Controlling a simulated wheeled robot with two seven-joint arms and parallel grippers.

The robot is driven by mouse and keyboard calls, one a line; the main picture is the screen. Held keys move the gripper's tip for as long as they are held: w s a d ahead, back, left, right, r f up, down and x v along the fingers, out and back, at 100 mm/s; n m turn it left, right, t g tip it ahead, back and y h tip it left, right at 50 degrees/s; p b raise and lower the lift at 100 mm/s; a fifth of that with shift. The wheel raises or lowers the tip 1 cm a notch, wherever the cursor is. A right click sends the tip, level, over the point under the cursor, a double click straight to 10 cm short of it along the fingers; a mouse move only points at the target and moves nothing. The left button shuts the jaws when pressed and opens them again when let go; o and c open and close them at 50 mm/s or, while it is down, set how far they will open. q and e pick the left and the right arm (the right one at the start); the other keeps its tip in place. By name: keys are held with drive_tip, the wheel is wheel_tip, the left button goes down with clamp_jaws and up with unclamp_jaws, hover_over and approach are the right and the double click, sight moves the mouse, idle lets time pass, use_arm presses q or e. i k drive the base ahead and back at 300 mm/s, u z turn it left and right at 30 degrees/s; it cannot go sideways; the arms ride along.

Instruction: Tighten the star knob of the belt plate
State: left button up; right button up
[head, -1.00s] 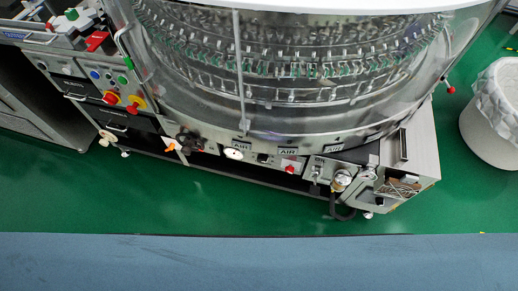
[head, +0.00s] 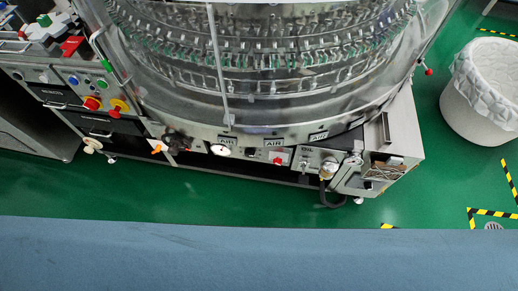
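The rotary washer (head: 260,70) is a large round metal machine with a clear cover, filling the upper middle of the head view. A dark, lobed knob (head: 177,142) sits on its front lower edge, left of a white round gauge (head: 220,149). A pale knob (head: 92,146) sticks out low at the left, below the drawers. Both knobs are small here, and I cannot tell which belongs to the belt plate or how tight either is. Neither of my grippers is in view.
A control panel with red and yellow knobs (head: 117,107) is at the left. A white lined bin (head: 480,105) stands at right. Yellow-black tape (head: 493,212) marks the green floor (head: 270,203). A blue-grey surface (head: 260,260) spans the bottom.

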sight(277, 161)
drive_tip(key=z, duration=1.7)
drive_tip(key=k, duration=0.8)
drive_tip(key=u, duration=1.4)
drive_tip(key=i, duration=0.5)
